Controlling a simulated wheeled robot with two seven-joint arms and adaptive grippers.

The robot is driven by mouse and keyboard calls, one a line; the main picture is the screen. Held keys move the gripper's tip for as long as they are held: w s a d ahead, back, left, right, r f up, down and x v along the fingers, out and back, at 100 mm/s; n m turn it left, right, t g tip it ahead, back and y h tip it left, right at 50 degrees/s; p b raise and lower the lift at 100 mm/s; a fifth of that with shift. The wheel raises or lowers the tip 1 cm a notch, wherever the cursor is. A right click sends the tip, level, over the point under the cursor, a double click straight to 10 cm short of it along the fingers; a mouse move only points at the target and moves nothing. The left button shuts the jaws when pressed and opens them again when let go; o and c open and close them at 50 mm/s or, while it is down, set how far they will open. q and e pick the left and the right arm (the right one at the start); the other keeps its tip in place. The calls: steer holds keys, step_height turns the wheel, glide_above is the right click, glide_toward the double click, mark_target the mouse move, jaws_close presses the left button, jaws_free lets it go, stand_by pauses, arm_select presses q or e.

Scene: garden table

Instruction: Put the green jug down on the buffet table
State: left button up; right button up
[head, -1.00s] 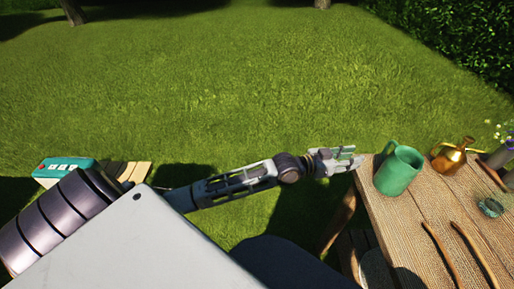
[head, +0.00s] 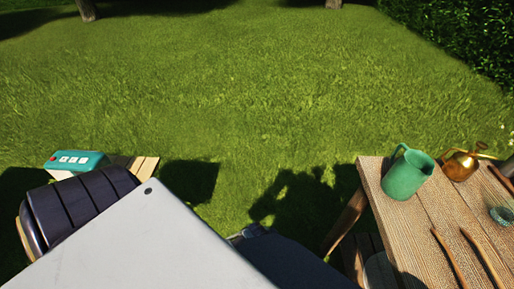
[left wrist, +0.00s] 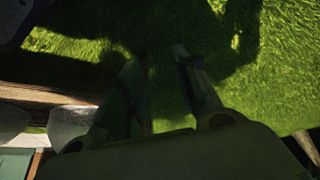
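The green jug (head: 406,176) stands upright on the wooden table (head: 400,224) at the right of the head view, near the table's left edge. Its handle is toward the upper left. Nothing is touching it. My left gripper (left wrist: 156,54) shows only in the left wrist view, in shadow. Its two fingers are apart, with only dark grass between them, so it is open and empty. My right gripper is in neither view. I cannot tell from the frames which surface is the buffet table.
A brass watering can (head: 461,165) stands right of the jug. Curved brown sticks (head: 449,257) and a small teal bowl (head: 502,215) lie nearer me. At the left, a teal box (head: 78,161) sits by a slatted wooden surface (head: 146,168). Open grass lies between.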

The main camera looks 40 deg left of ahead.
arm_select(q)
steer(key=s+a+f+g, duration=0.1)
steer(key=s+f, duration=0.2)
steer(key=s, duration=0.2)
steer(key=s+f+g+y, duration=0.1)
steer(key=s+f, duration=0.1)
steer(key=s, duration=0.3)
steer(key=shift+a+f+g, duration=0.3)
steer(key=shift+a+f, duration=0.1)
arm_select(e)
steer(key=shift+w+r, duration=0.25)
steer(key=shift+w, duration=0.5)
